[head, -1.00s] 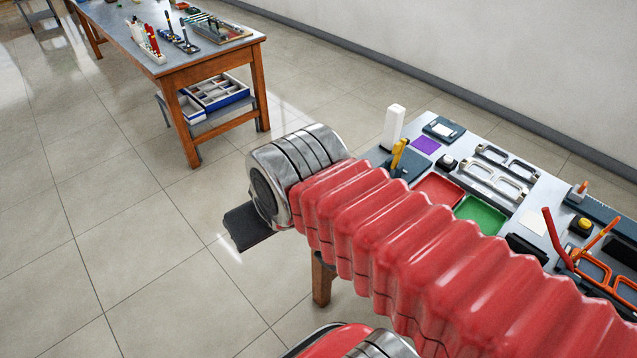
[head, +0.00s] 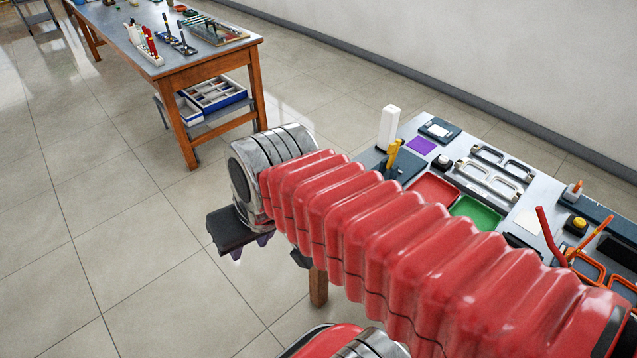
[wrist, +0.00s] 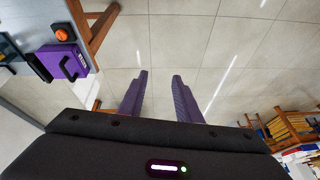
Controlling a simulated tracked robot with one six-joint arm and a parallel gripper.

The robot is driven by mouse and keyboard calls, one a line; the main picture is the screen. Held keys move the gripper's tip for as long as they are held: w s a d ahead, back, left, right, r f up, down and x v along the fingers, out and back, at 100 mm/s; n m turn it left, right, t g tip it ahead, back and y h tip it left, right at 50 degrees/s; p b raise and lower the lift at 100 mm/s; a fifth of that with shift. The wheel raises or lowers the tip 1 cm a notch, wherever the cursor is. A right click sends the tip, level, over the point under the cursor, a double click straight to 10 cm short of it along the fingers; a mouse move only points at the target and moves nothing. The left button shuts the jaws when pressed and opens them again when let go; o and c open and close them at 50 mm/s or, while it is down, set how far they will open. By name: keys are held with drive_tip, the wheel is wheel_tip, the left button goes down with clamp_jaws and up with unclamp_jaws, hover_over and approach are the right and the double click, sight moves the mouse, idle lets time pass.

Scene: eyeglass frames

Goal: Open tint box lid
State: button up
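My gripper (wrist: 160,76) is open in the wrist view. Its two purple fingers stand well apart, with only floor between them. In the head view its dark body and purple finger parts (head: 262,239) show beyond the end of my arm, over the floor beside the near bench. A purple box (wrist: 66,60) with a dark loop handle sits at the bench edge, left of the fingers in the wrist view and apart from them. It may be the tint box, but I cannot be sure. Its lid state is unclear.
The near bench (head: 405,134) carries a white block (head: 389,127), a flat purple square (head: 421,146), a red tray (head: 433,187), a green tray (head: 476,212) and metal frames. My red arm hides part of it. Another bench (head: 205,70) stands at upper left. Floor between is clear.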

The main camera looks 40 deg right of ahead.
drive_tip(key=w+d+f+m+y, duration=0.25)
drive_tip(key=f+m+y, duration=0.25)
drive_tip(key=m, duration=0.3)
drive_tip(key=w+d+f+m+y, duration=0.1)
drive_tip(key=w+f+m+y, duration=0.2)
drive_tip(key=f+m+y, duration=0.3)
drive_tip(key=d+f+m+t+h, duration=0.3)
drive_tip(key=d+m+t, duration=0.1)
drive_tip(key=d+m, duration=0.3)
drive_tip(key=d+f+m+t+h, duration=0.3)
drive_tip(key=d+m, duration=0.5)
drive_tip(key=d, duration=0.4)
drive_tip(key=s+d+f+m+t+h, duration=0.1)
drive_tip(key=d+f+m+t+h, duration=0.3)
drive_tip(key=d, duration=0.5)
drive_tip(key=shift+d+m+t+h, duration=0.15)
drive_tip(key=shift+m+t+h, duration=0.1)
drive_tip(key=shift+m+t, duration=0.55)
drive_tip(key=shift+d+m+t+h, duration=0.1)
drive_tip(key=shift+m+t+h, duration=0.25)
drive_tip(key=shift+m, duration=0.75)
drive_tip(key=shift+w+a, duration=0.15)
drive_tip(key=shift+w, duration=3.3)
drive_tip(key=shift+w+a, duration=0.15)
drive_tip(key=shift+w, duration=3.3)
drive_tip(key=shift+c, duration=0.3)
